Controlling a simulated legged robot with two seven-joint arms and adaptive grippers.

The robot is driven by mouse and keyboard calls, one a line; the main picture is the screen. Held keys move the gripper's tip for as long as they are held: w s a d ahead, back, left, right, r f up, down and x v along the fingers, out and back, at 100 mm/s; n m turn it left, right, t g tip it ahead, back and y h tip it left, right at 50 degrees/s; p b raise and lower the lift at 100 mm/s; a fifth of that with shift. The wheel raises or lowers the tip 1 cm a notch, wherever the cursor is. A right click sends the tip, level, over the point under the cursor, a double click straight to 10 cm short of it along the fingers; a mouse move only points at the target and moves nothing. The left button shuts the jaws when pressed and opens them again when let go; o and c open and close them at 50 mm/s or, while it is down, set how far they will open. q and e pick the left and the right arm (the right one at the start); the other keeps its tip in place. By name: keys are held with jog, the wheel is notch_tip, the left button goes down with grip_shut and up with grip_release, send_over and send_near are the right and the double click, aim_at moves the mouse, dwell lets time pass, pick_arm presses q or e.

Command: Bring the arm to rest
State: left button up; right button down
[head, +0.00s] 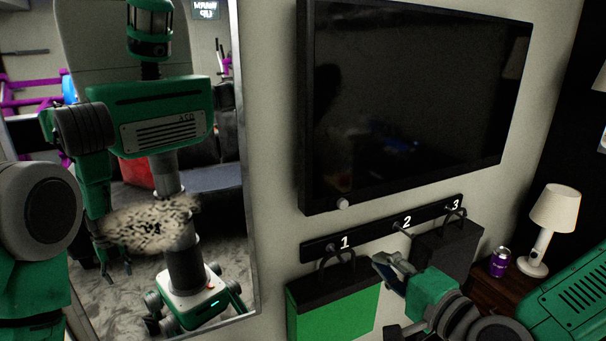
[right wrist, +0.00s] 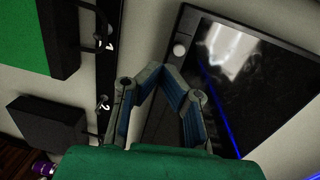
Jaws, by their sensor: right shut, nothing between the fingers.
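My right gripper (head: 388,268) is shut and empty, in front of the wall between the green and dark bags. Its two fingers meet at the tips (right wrist: 172,70) in the right wrist view. My left gripper does not show directly; only my left shoulder and upper arm are at the left edge. A black hook rail (head: 325,246) is marked 1, 2 and 3. A green bag with a black top (head: 335,308) hangs at 1. A dark bag (head: 440,252) hangs at 3. Hook 2 (head: 402,226) is bare.
A wall television (head: 410,100) is above the rail. A mirror (head: 60,215) at the left shows my reflection. A purple can (head: 499,262) and a lamp (head: 556,208) stand on a wooden surface at the right, near my right arm.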

jog(key=s+f+n+g+h+b, duration=0.1)
jog(key=s+f+n+g, duration=0.3)
jog(key=f, duration=0.5)
jog(key=s+a+f+n+g+b, duration=0.1)
jog(key=s+f+n+g, duration=0.15)
jog(key=s+f, duration=0.55)
jog(key=s+f+n+g+h+b, duration=0.15)
jog(key=s+f+g, duration=0.25)
jog(key=f, duration=0.6)
jog(key=s+d+f+n+g+h+b, duration=0.2)
jog(key=s+d+f+n+g+h, duration=0.2)
jog(key=s+d+f, duration=0.4)
jog(key=s+d+n, duration=0.1)
jog(key=s+d, duration=0.2)
jog(key=s, duration=0.1)
jog(key=shift+s+d+f+n, duration=0.15)
jog(key=shift+d+f+n, duration=0.15)
jog(key=shift+f, duration=0.1)
jog(key=shift+a+g, duration=0.25)
